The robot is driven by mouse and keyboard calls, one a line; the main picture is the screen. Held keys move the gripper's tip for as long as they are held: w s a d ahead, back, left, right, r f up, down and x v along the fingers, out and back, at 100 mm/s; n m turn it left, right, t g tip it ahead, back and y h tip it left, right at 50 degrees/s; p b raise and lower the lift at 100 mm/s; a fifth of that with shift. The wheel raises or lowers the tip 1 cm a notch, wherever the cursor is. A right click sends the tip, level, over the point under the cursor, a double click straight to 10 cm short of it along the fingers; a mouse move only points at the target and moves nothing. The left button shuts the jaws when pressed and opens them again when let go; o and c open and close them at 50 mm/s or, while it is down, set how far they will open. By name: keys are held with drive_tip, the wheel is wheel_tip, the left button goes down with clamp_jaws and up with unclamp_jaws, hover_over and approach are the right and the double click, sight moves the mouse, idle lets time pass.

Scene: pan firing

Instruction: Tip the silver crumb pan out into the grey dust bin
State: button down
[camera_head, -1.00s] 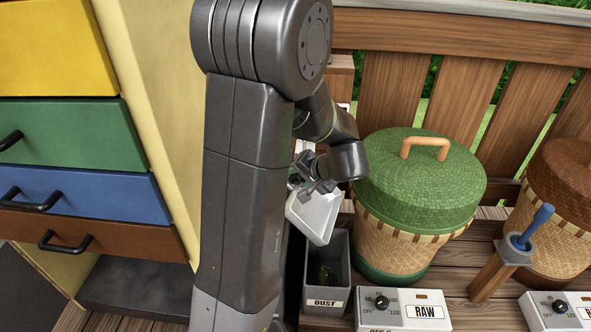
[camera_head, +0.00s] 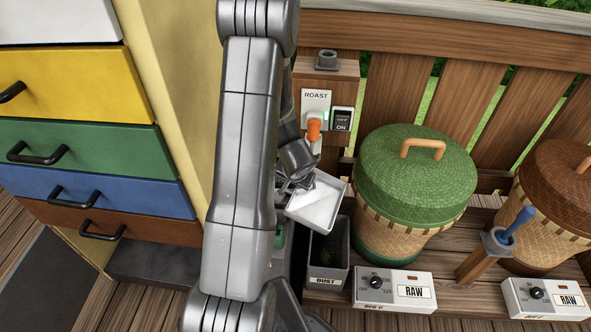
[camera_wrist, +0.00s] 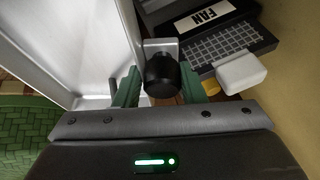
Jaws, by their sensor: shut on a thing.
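The silver crumb pan (camera_head: 319,204) hangs from my gripper (camera_head: 296,184), above the grey dust bin (camera_head: 342,276). Its pale, rimmed inner face shows in the head view and looks bare. The pan appears tilted; how far I cannot tell exactly. In the wrist view, my gripper's green fingers (camera_wrist: 159,88) are shut around a black knob (camera_wrist: 160,74), and the pan (camera_wrist: 75,45) fills the upper left. The bin stands upright, labelled DUST, with some dark matter inside that I cannot make out clearly.
A green-lidded woven basket (camera_head: 415,185) stands close to the right of the bin. A RAW control box (camera_head: 395,290) sits in front. A wooden post with an orange plug (camera_head: 314,130) rises behind the pan. Coloured drawers (camera_head: 90,170) stand at left.

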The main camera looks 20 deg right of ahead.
sight(290, 188)
drive_tip(key=p, duration=0.1)
drive_tip(key=f+g+p, duration=0.1)
drive_tip(key=p, duration=0.1)
drive_tip(key=shift+w+a+h, duration=0.1)
drive_tip(key=shift+a+h, duration=0.1)
drive_tip(key=shift+h, duration=0.2)
drive_tip(key=f+p, duration=0.1)
drive_tip(key=p, duration=0.4)
drive_tip(key=shift+w+a+n+g+h, duration=0.1)
drive_tip(key=shift+n+g+h, duration=0.2)
drive_tip(key=shift+w+f+p, duration=0.15)
drive_tip(key=shift+p, duration=1.1)
drive_tip(key=shift+w+f+p, duration=0.1)
drive_tip(key=shift+f+p, duration=0.05)
drive_tip(key=shift+p, duration=0.95)
drive_tip(key=p, duration=0.3)
drive_tip(key=shift+f+g+h, duration=0.25)
drive_tip(key=shift+g+h, duration=0.05)
drive_tip(key=shift+h, duration=0.1)
drive_tip(key=p, duration=0.3)
drive_tip(key=shift+a+f, duration=0.1)
drive_tip(key=shift+f, duration=0.05)
wheel_tip(290, 188, up, 5)
drive_tip(key=p, duration=0.4)
drive_tip(key=shift+f, duration=0.1)
